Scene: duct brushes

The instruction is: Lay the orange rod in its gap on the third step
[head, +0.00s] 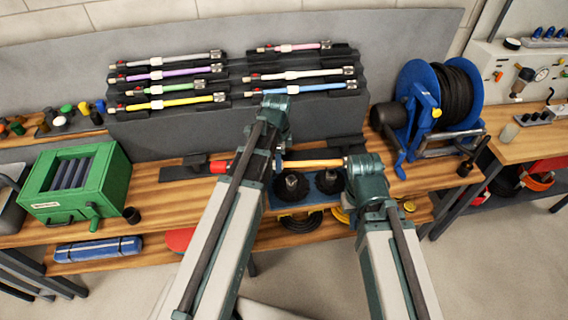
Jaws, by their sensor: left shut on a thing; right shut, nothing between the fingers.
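The orange rod (313,163) is level in front of the stepped rack (230,115), low over the bench. Its middle is hidden by my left arm; a red end (220,166) shows left of that arm. My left gripper (279,160) is shut on the rod, its fingers mostly hidden by its wrist. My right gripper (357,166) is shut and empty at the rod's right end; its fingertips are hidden. In the right column of the rack, the gap (295,63) shows empty between the pink rod (300,47) and the red-and-white rod (300,75).
Grey, purple, green and yellow rods fill the left column; a blue rod (335,86) lies lowest at right. A green box (75,185) stands left, a blue hose reel (430,100) right. Dark round brushes (292,187) sit below the rod.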

